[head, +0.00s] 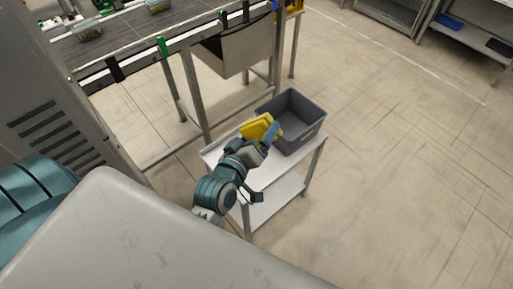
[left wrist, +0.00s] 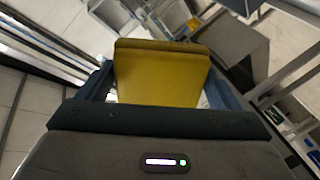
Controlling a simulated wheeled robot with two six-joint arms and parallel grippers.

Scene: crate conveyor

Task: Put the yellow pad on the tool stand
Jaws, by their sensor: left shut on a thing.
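The yellow pad (head: 257,127) is held between the fingers of my left gripper (head: 268,134), above the white stand with the grey bin. It fills the middle of the left wrist view (left wrist: 160,75), with a blue-grey finger on each side. My left gripper is shut on it. The white two-shelf stand (head: 262,178) lies below my left arm; part of its top is hidden by the arm. Whether the pad touches the stand or the bin cannot be told. My right gripper is not in view.
An open, empty-looking grey bin (head: 308,123) stands on the right part of the stand top, close beside the pad. A conveyor (head: 130,35) with small items runs across the upper left. A box (head: 237,50) hangs from its frame. The floor to the right is clear.

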